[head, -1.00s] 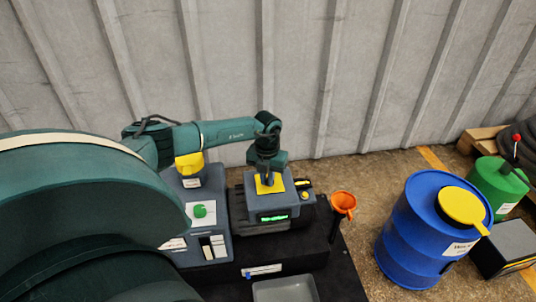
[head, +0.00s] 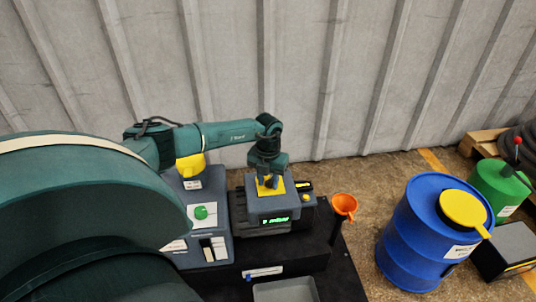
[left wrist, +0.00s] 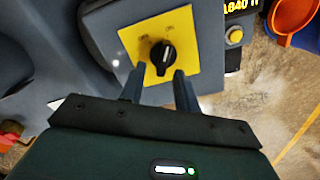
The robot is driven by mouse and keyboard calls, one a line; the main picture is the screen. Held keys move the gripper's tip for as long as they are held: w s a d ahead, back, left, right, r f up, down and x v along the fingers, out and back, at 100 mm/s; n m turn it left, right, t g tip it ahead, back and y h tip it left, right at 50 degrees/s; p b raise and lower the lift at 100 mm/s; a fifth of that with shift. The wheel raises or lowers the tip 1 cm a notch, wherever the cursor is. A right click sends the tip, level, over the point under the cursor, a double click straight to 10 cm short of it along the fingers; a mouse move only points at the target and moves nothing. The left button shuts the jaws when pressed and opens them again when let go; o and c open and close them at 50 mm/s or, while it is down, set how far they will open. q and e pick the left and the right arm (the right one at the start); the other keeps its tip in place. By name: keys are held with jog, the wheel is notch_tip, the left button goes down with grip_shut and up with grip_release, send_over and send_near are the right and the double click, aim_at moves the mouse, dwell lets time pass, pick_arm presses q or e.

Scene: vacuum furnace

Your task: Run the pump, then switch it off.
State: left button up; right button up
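The black rotary knob (left wrist: 163,57) stands on a yellow plate (left wrist: 186,24) in the left wrist view. Its pale pointer mark leans upward, slightly right; the small labels are too blurred to read for sure. My left gripper (left wrist: 160,74) is open, with one finger on each side just short of the knob and apart from it. In the head view my left gripper (head: 268,182) hangs over the yellow plate on the grey pump unit (head: 258,207), hiding the knob. A green readout (head: 274,220) glows on the unit's front. My right gripper is not in view.
A small yellow button (left wrist: 235,36) and a lit yellow display (left wrist: 240,6) sit beside the plate. A grey control box with a green knob (head: 201,212) stands left. An orange funnel (head: 345,205) and a blue drum (head: 405,240) stand right, a grey tray (head: 285,291) in front.

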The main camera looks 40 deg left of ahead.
aim_at(268, 183)
pick_arm(q)
notch_tip(268, 183, up, 13)
jog(key=p, duration=0.4)
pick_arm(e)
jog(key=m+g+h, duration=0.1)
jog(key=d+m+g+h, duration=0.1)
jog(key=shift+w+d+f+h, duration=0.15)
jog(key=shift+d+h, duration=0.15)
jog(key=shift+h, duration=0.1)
pick_arm(q)
jog(key=shift+r, duration=0.1)
